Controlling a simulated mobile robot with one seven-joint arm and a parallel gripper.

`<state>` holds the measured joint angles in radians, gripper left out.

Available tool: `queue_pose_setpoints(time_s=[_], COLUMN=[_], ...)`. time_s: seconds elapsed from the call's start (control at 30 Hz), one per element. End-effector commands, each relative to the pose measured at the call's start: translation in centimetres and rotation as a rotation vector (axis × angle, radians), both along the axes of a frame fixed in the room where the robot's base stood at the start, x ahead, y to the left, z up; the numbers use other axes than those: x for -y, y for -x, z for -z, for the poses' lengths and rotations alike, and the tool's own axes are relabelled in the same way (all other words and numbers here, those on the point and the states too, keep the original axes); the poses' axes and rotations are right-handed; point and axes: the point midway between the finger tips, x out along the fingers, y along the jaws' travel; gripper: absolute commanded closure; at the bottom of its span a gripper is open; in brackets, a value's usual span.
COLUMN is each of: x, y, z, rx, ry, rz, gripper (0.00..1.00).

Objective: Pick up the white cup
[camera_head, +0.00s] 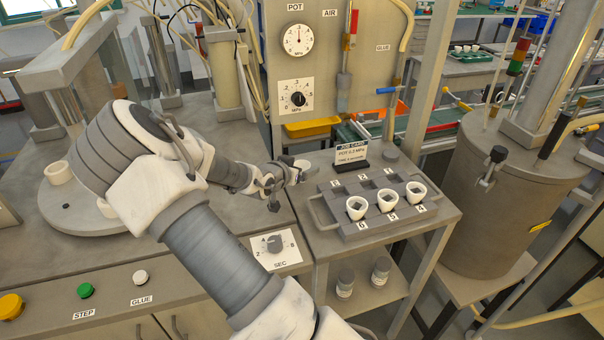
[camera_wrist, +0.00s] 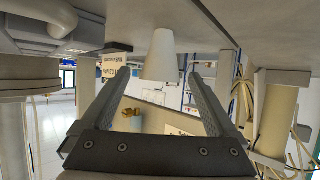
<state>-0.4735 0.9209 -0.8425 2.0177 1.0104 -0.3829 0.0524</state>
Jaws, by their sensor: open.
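A white cup (camera_wrist: 158,50) shows in the wrist view, which looks upside down. It stands on a grey surface and lies between the lines of my two fingers, near their tips. My gripper (camera_wrist: 158,76) is open, with a finger on each side of the cup and no clear contact. In the head view my gripper (camera_head: 291,174) is low over the bench, left of the slotted tray (camera_head: 350,229). A pale piece at its tip (camera_head: 302,164) may be this cup, mostly hidden. Three more white cups (camera_head: 356,207) sit in the tray's front row, marked 6, 5 and 4.
A job card (camera_head: 351,153) stands behind the tray, close to my gripper. A metal post and a gauge panel (camera_head: 300,70) rise behind. A large steel pot (camera_head: 510,200) stands at right. A white ring-shaped piece (camera_head: 58,171) sits on the left turntable.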

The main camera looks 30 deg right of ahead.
Motion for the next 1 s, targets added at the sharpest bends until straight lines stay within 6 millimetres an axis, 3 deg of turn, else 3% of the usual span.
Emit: queue_pose_setpoints(time_s=[0.17,0.63,1.0], x=[-0.03,-0.05,-0.09], y=[0.01,0.03,0.00], z=[0.00,-0.01,-0.67], rx=[-0.001,-0.001,0.001], ry=[-0.001,-0.001,-0.001], rz=[0.000,0.000,0.000], gripper=[0.08,0.92,0.92])
